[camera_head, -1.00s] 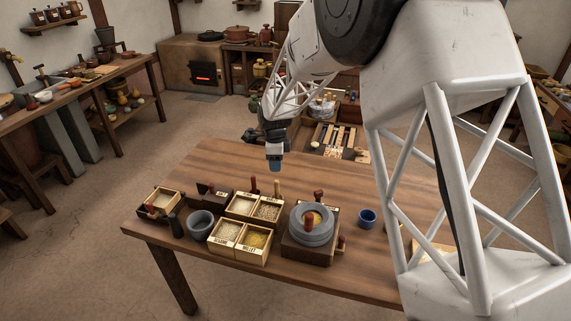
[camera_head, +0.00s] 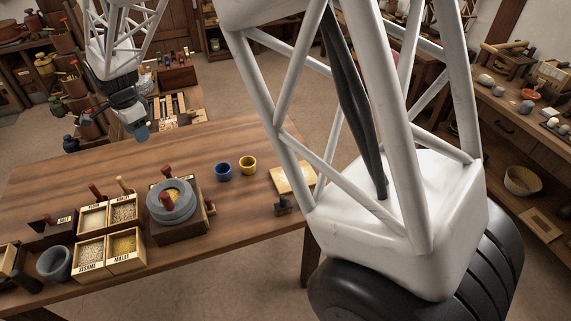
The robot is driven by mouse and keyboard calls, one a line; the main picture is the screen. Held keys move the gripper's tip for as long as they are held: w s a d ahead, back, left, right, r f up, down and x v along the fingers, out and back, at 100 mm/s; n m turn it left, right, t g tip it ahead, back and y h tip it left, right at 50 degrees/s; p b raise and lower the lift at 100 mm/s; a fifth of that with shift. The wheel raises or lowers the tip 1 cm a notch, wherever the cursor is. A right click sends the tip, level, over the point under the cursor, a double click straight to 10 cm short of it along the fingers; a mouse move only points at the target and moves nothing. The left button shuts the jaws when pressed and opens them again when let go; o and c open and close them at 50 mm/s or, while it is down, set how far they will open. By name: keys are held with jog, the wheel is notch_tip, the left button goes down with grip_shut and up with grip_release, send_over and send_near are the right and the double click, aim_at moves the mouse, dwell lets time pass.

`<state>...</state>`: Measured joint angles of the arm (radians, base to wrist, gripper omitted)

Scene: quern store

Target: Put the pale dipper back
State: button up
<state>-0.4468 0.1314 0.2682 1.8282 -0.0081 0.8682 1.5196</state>
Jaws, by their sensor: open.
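I cannot pick out the pale dipper with certainty. A tan-handled tool (camera_head: 122,185) stands up from the back right box of the grain set, and its lower end is hidden. A red-handled tool (camera_head: 97,193) stands beside it in the back left box. The grain boxes (camera_head: 108,265) hold pale and yellow grain, with the front two labelled SESAME and MILLET. My gripper (camera_head: 141,133) is open over the far left part of the table, behind the boxes and well apart from them. Its jaws are small and nothing shows between them.
A stone quern (camera_head: 171,203) on a wooden base stands right of the boxes. A grey mortar (camera_head: 54,263) and a SALT box (camera_head: 62,231) are left. A blue cup (camera_head: 223,172), a yellow cup (camera_head: 248,165) and a pale board (camera_head: 291,179) are right. The table's (camera_head: 80,175) back middle is clear.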

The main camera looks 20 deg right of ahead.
jog(key=s+d+r+n+t, duration=0.1)
jog(key=s+d+r+n, duration=0.2)
jog(key=s+d+r, duration=0.45)
jog(key=s+d+r+n, duration=0.35)
jog(key=s+d, duration=0.45)
jog(key=d, duration=0.5)
jog(key=s+d+n, duration=0.1)
jog(key=s+d, duration=0.3)
jog(key=s, duration=0.3)
jog(key=s+d+n, duration=0.2)
jog(key=s+d, duration=0.2)
jog(key=s, duration=0.4)
jog(key=s+d+n+t, duration=0.1)
jog(key=s+d, duration=0.3)
jog(key=s, duration=0.4)
jog(key=shift+d+f+n, duration=0.15)
jog(key=shift+n, duration=0.6)
